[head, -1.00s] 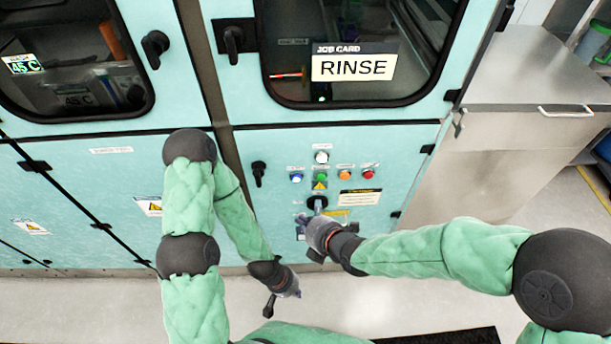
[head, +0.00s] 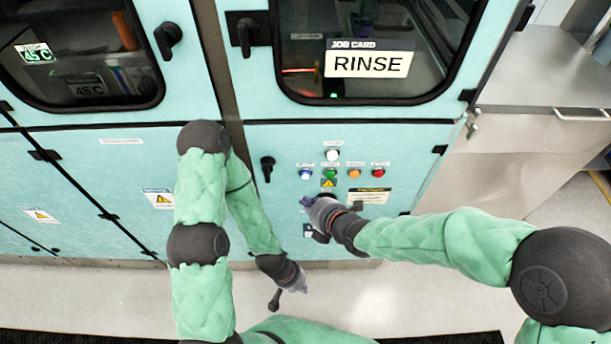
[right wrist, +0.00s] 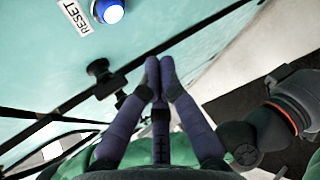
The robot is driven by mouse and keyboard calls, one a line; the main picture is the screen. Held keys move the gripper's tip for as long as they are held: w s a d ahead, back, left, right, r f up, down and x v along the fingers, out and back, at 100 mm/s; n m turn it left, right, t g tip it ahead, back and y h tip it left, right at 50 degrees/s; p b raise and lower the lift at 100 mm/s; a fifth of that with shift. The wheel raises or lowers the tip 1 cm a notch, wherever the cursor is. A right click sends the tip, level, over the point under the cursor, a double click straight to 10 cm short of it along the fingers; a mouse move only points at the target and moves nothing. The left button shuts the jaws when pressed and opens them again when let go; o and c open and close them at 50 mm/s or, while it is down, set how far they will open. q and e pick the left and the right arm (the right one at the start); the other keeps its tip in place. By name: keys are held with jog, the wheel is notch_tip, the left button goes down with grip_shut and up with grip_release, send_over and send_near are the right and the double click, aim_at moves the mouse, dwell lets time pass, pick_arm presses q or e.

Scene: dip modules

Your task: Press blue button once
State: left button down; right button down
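The blue button (head: 305,174) is at the left end of the row of buttons on the teal panel. It also shows at the top of the right wrist view (right wrist: 113,12), lit, next to a RESET label. My right gripper (head: 308,201) is just below the blue button in the head view, and I see no contact. In the right wrist view its two fingers (right wrist: 159,68) are together and empty, with the button up and left of the tips. My left gripper (head: 290,292) hangs low in front of the cabinet, away from the panel; its finger opening is unclear.
Close by are a white button (head: 332,154), a green button (head: 329,174), an orange button (head: 354,174) and a red button (head: 378,173). A black handle (head: 267,168) sticks out left of the blue button. A RINSE card (head: 368,64) is on the window above.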

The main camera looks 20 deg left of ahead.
aim_at(305, 174)
jog(key=shift+w+a+b, duration=0.15)
jog(key=shift+w+a, duration=0.1)
jog(key=shift+w, duration=0.55)
jog(key=shift+w+a+b, duration=0.1)
jog(key=shift+w+a, duration=0.1)
jog(key=shift+w, duration=0.65)
jog(key=shift+w+a+b, duration=0.15)
jog(key=shift+w+a, duration=0.1)
jog(key=shift+w, duration=0.55)
jog(key=shift+w, duration=0.1)
jog(key=shift+w+a+b, duration=0.1)
jog(key=shift+w+b, duration=0.2)
jog(key=shift+b, duration=0.05)
